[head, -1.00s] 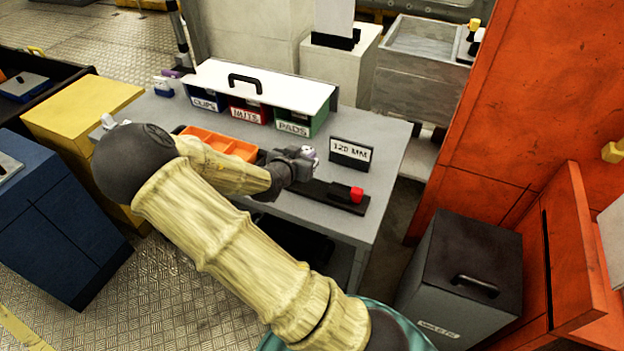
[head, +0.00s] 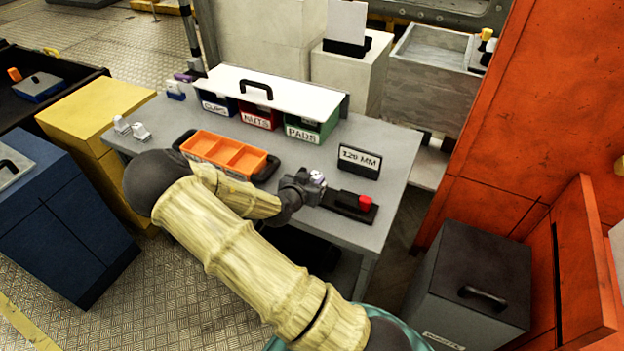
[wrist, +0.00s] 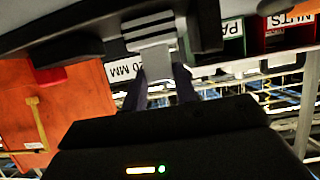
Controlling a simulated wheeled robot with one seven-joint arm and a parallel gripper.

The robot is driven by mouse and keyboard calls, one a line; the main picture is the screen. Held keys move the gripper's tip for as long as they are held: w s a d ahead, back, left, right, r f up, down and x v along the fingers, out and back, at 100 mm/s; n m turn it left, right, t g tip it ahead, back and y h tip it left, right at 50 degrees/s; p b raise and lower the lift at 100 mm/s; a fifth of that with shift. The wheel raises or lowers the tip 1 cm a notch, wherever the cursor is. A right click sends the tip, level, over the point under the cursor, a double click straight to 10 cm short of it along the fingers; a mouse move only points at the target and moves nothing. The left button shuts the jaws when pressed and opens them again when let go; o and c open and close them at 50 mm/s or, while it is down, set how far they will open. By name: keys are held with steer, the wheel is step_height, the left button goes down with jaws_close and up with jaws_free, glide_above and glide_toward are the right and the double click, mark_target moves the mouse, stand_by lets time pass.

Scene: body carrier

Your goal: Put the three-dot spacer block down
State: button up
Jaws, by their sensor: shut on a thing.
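My gripper (head: 314,184) is shut on a small pale block with a purple touch (head: 318,177), taken to be the three-dot spacer block. Its dots are too small to make out. In the wrist view a grey ridged piece (wrist: 152,60) shows between the dark fingers. The gripper is close to the left end of a black gauge bar with a red knob (head: 364,202), at the table's front right. I cannot tell whether the block touches the bar. A "120 MM" sign (head: 359,160) stands behind the bar.
An orange divided tray (head: 228,152) lies left of the gripper on the grey table (head: 395,155). A handled, white-topped bin rack (head: 290,90) stands behind. Small pale blocks (head: 140,132) sit at the table's left end. A dark waste bin (head: 475,265) stands right of the table.

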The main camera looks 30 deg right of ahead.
steer(key=shift+f, duration=0.15)
steer(key=o, duration=1)
steer(key=shift+r, duration=0.3)
steer(key=shift+s+a, duration=0.2)
steer(key=shift+a, duration=0.1)
steer(key=v, duration=1.1)
steer(key=shift+s+a, duration=0.1)
steer(key=shift+s, duration=0.05)
